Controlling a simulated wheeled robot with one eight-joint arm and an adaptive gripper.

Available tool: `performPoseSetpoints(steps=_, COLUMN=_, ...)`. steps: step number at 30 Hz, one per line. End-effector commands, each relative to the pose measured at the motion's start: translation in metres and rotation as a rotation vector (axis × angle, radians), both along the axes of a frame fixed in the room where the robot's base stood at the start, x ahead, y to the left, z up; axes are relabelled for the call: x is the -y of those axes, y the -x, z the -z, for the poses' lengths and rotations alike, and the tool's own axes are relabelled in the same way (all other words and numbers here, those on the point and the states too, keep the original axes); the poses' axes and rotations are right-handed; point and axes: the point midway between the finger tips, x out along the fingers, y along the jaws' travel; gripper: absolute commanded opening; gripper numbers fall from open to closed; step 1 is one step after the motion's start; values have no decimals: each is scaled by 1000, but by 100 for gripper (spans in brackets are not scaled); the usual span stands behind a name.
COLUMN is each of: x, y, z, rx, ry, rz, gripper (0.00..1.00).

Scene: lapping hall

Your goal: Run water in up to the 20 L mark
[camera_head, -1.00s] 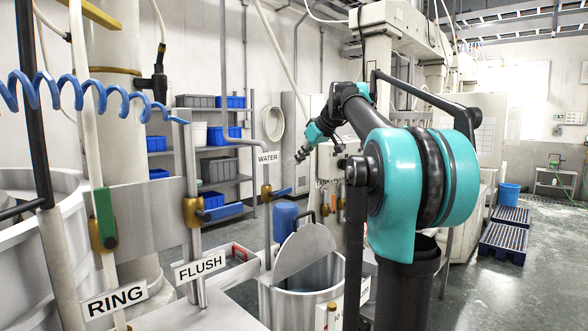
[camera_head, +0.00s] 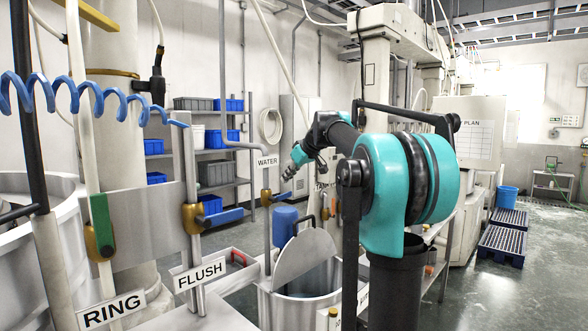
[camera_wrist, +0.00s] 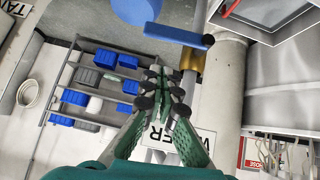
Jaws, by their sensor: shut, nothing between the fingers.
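The WATER sign (camera_head: 267,162) hangs on a pipe above a brass valve (camera_head: 266,197) with a blue lever (camera_head: 282,194) pointing out to the right. Below stands a metal tank (camera_head: 268,306) with a half lid (camera_head: 303,262); I cannot make out its level marks. My gripper (camera_head: 289,174) is up and right of the lever, apart from it. In the wrist view my gripper (camera_wrist: 163,82) is shut and empty, over the WATER sign (camera_wrist: 180,134); the blue lever (camera_wrist: 178,36) and brass valve (camera_wrist: 190,62) lie beyond the fingertips.
A FLUSH valve with a blue lever (camera_head: 226,217) and a RING valve with a green lever (camera_head: 102,222) stand at left. Shelves with bins (camera_head: 213,173) are behind. Open floor lies at right.

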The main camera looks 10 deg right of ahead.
Motion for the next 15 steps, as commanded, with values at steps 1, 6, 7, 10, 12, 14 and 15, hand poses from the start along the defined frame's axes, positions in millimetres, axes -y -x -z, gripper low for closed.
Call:
performPoseSetpoints(steps=1, x=2, y=1, z=9, rx=-1, ry=1, rz=1, gripper=0)
performPoseSetpoints(steps=6, x=3, y=0, z=27, rx=-1, ry=1, rz=1, gripper=0)
performPoseSetpoints(steps=7, x=3, y=0, z=29, rx=0, ry=0, rz=1, gripper=0)
performPoseSetpoints(steps=10, x=4, y=0, z=33, rx=0, ry=0, rz=1, gripper=0)
performPoseSetpoints(steps=12, x=4, y=0, z=34, rx=0, ry=0, rz=1, gripper=0)
performPoseSetpoints(steps=14, x=4, y=0, z=34, rx=0, ry=0, rz=1, gripper=0)
performPoseSetpoints(steps=15, x=4, y=0, z=34, rx=0, ry=0, rz=1, gripper=0)
